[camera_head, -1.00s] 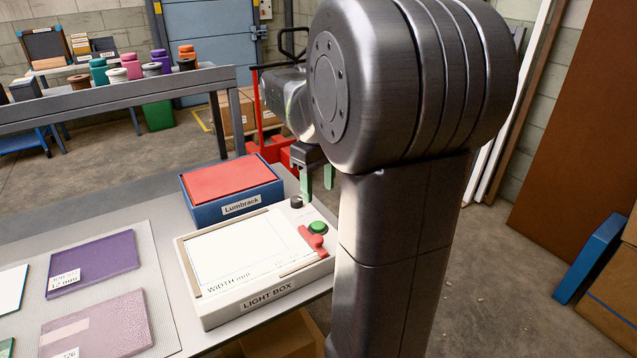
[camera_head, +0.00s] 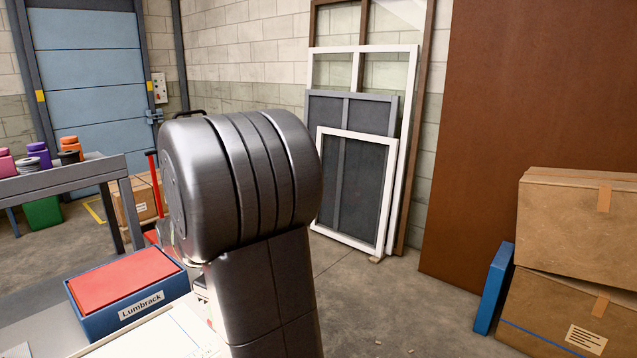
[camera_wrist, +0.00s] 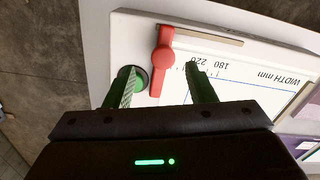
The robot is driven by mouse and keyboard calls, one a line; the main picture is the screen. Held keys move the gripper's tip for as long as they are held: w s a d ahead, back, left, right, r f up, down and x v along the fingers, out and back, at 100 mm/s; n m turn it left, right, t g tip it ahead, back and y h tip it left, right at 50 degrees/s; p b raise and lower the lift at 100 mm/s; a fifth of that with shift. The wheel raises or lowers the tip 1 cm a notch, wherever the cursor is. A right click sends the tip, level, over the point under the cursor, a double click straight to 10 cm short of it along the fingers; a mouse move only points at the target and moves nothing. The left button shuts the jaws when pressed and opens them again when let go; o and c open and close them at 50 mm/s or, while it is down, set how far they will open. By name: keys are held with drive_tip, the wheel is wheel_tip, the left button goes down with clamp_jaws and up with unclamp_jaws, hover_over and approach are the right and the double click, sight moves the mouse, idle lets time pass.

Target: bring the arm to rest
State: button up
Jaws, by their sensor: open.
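My gripper (camera_wrist: 160,84) is open and empty in the wrist view, its two green fingers apart. It is over the edge of the white light box (camera_wrist: 215,30). A green button (camera_wrist: 133,78) shows beside the left finger, partly hidden by it. A red lever (camera_wrist: 162,62) lies between the fingers in the picture; I cannot tell the height above it. In the head view my dark arm stands in the middle, and my gripper is hidden. The light box's pale top (camera_head: 155,338) shows there at the bottom edge, partly behind my arm.
A blue Lumbrack box (camera_head: 135,306) with a red top stands beside the light box. A grey bench (camera_head: 60,181) with several spools is at left. Framed screens (camera_head: 352,190) lean on the wall. Cardboard boxes (camera_head: 568,215) stand at right.

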wheel_tip(320, 180, down, 4)
drive_tip(key=shift+f, duration=0.1)
drive_tip(key=shift+s+a, duration=0.3)
drive_tip(key=shift+s, duration=0.05)
